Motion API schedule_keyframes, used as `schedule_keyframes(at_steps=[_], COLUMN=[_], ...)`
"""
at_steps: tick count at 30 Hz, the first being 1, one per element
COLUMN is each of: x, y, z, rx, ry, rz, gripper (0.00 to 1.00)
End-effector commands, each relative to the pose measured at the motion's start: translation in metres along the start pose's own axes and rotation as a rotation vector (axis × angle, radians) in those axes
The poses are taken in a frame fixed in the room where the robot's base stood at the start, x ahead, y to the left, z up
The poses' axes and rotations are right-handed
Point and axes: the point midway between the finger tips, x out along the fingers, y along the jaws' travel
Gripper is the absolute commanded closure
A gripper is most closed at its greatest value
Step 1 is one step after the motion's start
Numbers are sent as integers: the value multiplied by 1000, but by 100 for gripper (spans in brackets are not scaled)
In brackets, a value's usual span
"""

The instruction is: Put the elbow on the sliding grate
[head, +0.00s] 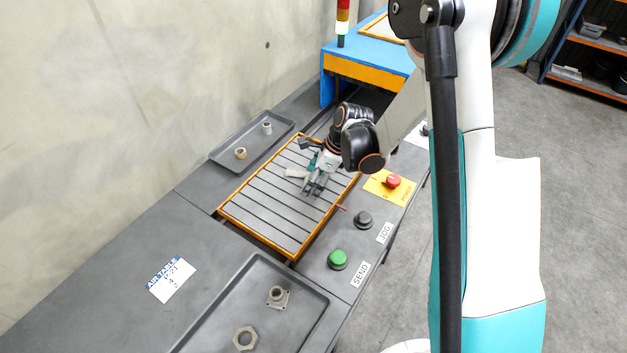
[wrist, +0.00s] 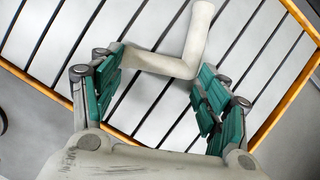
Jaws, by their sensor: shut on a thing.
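The elbow (wrist: 160,62) is a pale grey bent pipe held between the green finger pads of my gripper (wrist: 158,82). One arm of it runs across from the left pad to the right pad, and the other points up in the wrist view. In the head view my gripper (head: 314,186) is over the sliding grate (head: 262,206), a slatted grey panel with an orange frame. The elbow shows there as a small pale piece (head: 296,173) beside the fingers. I cannot tell whether the elbow touches the slats.
A tray (head: 222,158) with two small fittings lies behind the grate. A front tray (head: 312,318) holds a flanged fitting (head: 277,297) and a hex nut (head: 245,338). A green button (head: 338,258), a black button (head: 364,218) and a red stop button (head: 392,181) stand along the right edge.

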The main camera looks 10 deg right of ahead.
Motion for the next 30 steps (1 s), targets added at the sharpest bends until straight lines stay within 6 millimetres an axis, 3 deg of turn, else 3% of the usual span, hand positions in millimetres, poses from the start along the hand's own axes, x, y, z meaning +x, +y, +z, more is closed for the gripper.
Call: schedule_keyframes(at_steps=[6, 7, 9, 10, 23, 30], x=[1, 1, 0, 0, -2, -39], y=[0, 0, 0, 0, 0, 0], z=[0, 0, 0, 0, 1, 1], rx=[0, 0, 0, 0, 0, 1], ry=[0, 0, 0, 0, 0, 0], rz=[0, 0, 0, 0, 0, -1], gripper=[56, 29, 13, 11, 11, 11])
